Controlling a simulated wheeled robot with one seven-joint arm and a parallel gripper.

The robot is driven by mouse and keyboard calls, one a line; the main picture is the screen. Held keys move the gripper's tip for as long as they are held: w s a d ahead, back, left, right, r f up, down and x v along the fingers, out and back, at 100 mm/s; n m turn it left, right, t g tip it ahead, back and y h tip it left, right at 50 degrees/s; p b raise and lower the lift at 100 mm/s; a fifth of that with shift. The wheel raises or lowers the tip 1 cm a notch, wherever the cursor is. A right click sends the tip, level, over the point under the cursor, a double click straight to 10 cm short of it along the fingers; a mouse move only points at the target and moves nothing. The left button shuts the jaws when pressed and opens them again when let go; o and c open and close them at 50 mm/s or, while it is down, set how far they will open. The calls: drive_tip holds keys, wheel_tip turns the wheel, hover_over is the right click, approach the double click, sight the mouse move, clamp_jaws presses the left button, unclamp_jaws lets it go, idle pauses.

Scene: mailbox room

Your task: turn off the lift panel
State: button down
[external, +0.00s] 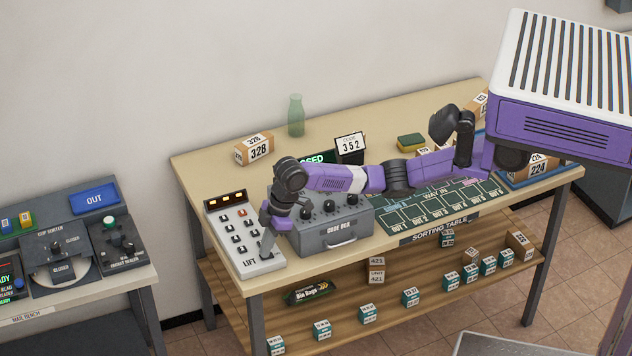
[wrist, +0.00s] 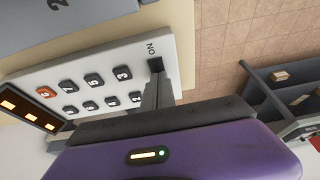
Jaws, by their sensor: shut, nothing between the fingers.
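The lift panel (external: 246,262) is a pale grey box at the left front corner of the sorting table, marked LIFT. It has several dark number buttons and one orange button (wrist: 46,91). Its dark display (external: 226,199) shows lit amber marks, also visible in the wrist view (wrist: 28,112). A small black switch (wrist: 155,64) sits beside the word ON at one end of the panel. My gripper (external: 267,254) is shut and empty, pointing down over the panel's lower right part. In the wrist view its fingertips (wrist: 158,86) are right at the switch; I cannot tell whether they touch.
The grey code box (external: 335,236) with dark knobs stands close right of the panel. Behind are a parcel marked 328 (external: 254,149) and a green bottle (external: 296,116). The mail bench (external: 75,290) stands left, across a gap.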

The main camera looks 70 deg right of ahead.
drive_tip(key=shift+f, duration=0.15)
drive_tip(key=shift+s, duration=0.1)
drive_tip(key=shift+s+d+f+p, duration=0.15)
drive_tip(key=shift+s+d+p, duration=0.45)
drive_tip(key=shift+p, duration=0.2)
drive_tip(key=shift+w, duration=0.1)
drive_tip(key=shift+r+p, duration=0.55)
drive_tip(key=p+v, duration=0.2)
drive_tip(key=p, duration=0.1)
drive_tip(key=p+v, duration=0.1)
drive_tip(key=v, duration=0.1)
drive_tip(key=shift+w+a+r, duration=0.15)
drive_tip(key=shift+w+a, duration=0.15)
drive_tip(key=shift+a, duration=0.1)
drive_tip(key=b+v, duration=0.1)
drive_tip(key=v, duration=0.8)
drive_tip(key=shift+d+r, duration=0.1)
drive_tip(key=shift+d, duration=0.05)
